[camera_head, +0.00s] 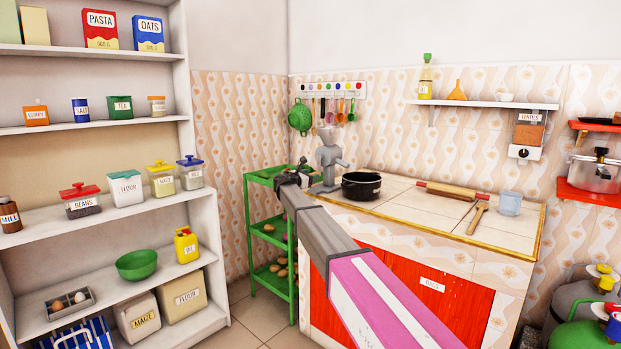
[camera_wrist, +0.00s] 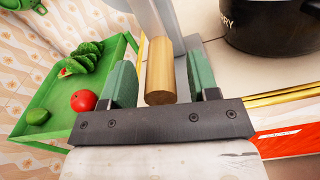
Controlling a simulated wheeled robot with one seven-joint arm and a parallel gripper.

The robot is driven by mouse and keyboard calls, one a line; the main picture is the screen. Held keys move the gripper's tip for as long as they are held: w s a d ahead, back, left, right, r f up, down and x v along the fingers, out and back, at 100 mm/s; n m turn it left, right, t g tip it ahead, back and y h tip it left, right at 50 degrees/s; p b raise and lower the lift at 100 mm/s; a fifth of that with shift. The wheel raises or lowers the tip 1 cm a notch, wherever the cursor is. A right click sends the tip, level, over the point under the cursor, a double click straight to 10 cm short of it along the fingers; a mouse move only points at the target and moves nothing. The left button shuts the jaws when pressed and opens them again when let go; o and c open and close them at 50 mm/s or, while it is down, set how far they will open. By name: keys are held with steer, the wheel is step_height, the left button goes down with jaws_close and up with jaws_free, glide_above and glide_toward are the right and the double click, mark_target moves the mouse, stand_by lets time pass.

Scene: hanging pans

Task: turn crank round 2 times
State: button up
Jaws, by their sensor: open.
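A grey metal grinder (camera_head: 328,152) stands at the left corner of the tiled counter. Its crank has a wooden handle (camera_wrist: 160,75), seen large in the wrist view; in the head view my arm hides the crank. My gripper (camera_head: 298,174) is at the counter's left corner, beside the grinder. In the wrist view my gripper (camera_wrist: 163,62) is open, with one green-padded finger on each side of the handle. There is a gap between the handle and the right finger; the left finger is close to it, and I cannot tell if they touch.
A black pot (camera_head: 361,186) stands right of the grinder. A rolling pin (camera_head: 452,191) lies further right. A green rack (camera_head: 262,229) with vegetables is left of the counter. A white shelf unit (camera_head: 110,208) fills the left side.

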jaws_close()
steer(key=shift+w, duration=0.1)
